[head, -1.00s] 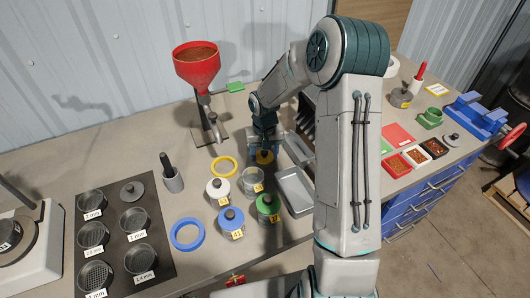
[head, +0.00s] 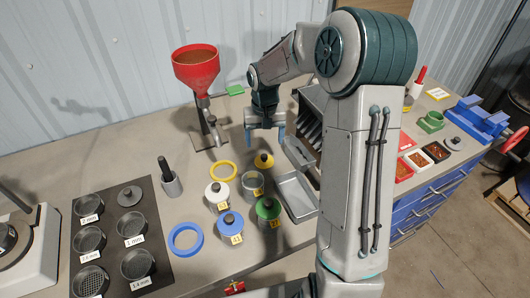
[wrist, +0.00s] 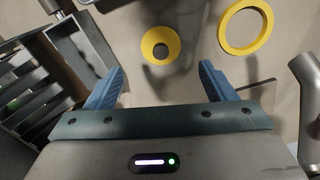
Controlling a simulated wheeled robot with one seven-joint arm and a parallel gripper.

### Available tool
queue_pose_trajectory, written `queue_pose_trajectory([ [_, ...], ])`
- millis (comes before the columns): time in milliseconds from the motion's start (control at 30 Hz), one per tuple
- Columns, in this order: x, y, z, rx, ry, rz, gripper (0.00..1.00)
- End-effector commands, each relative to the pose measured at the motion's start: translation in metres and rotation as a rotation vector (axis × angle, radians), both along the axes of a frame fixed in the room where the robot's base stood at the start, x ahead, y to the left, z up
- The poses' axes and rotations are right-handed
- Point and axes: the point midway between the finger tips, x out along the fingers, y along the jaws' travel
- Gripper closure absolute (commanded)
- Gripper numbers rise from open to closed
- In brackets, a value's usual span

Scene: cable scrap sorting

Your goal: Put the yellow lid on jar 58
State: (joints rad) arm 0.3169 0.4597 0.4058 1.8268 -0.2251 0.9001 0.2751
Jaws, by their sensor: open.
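The yellow lid (head: 264,160), a disc with a dark knob, sits knob up behind the open grey jar (head: 253,184). The jar has no lid and carries a small yellow label, whose number I cannot read surely. My gripper (head: 265,136) is open and empty, raised behind the lid and apart from it. In the wrist view the lid (wrist: 149,41) lies ahead of the spread blue fingers, roughly centred between them.
White-lidded (head: 217,190), blue-lidded (head: 230,221) and green-lidded (head: 268,206) jars stand close around the open jar. A yellow ring (head: 212,171) lies left. A metal tray (head: 297,198) and slotted rack are right. A red funnel stand (head: 196,70) stands behind left.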

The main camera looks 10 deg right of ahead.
Motion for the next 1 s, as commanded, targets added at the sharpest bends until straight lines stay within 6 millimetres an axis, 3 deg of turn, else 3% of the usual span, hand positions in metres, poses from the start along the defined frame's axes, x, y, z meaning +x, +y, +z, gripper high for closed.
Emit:
queue_pose_trajectory([
  [200, 0.001, 0.000, 0.038, -0.001, -0.002, 0.000, 0.23],
  [467, -0.008, 0.001, 0.059, -0.012, -0.008, 0.007, 0.23],
  [667, -0.048, 0.003, 0.084, -0.051, -0.044, 0.032, 0.23],
  [1000, -0.134, 0.002, 0.117, -0.085, -0.128, 0.061, 0.23],
])
